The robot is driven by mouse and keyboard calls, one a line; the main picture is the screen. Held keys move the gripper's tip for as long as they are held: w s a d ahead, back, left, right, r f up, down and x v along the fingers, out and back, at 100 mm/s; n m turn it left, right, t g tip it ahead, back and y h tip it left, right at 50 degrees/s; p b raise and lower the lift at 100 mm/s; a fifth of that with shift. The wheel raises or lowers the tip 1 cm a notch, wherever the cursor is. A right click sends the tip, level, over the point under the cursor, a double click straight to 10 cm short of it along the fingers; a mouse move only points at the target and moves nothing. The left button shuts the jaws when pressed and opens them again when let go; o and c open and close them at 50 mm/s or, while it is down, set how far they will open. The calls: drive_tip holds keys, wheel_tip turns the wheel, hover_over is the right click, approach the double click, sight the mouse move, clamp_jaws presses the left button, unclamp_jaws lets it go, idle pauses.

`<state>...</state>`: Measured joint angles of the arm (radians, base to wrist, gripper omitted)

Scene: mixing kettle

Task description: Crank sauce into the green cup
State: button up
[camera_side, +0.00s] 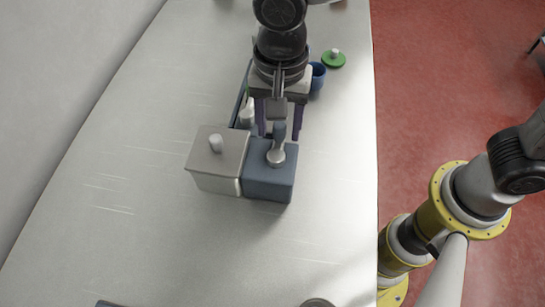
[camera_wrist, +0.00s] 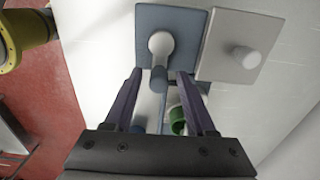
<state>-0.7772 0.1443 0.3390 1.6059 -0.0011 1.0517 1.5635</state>
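The blue-grey kettle box (camera_side: 268,181) stands in the middle of the table with a crank on top, a round hub with a lever handle (camera_wrist: 159,78). My gripper (camera_wrist: 160,74) is open, its two purple fingers spread on either side of the handle with gaps showing in the wrist view. In the side view my gripper (camera_side: 279,136) is just above and behind the box. A green cup (camera_wrist: 177,121) shows between the fingers in the wrist view, partly hidden, on the gripper's side of the box. I cannot make it out in the side view.
A light grey box (camera_side: 215,168) with a knob adjoins the blue-grey box on its left. A blue cup (camera_side: 317,79) and a green lid (camera_side: 334,59) lie at the back right. The table's (camera_side: 120,200) left and front are mostly clear. Another yellow-and-grey arm (camera_side: 440,215) stands at the right.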

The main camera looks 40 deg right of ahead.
drive_tip(key=shift+r, duration=0.1)
drive_tip(key=shift+r, duration=3.4)
drive_tip(key=shift+c, duration=0.3)
drive_tip(key=n, duration=0.3)
drive_tip(key=r+n, duration=0.1)
drive_tip(key=n, duration=0.1)
drive_tip(key=shift+r+n, duration=0.2)
drive_tip(key=shift+n, duration=0.2)
drive_tip(key=shift+f, duration=4.15)
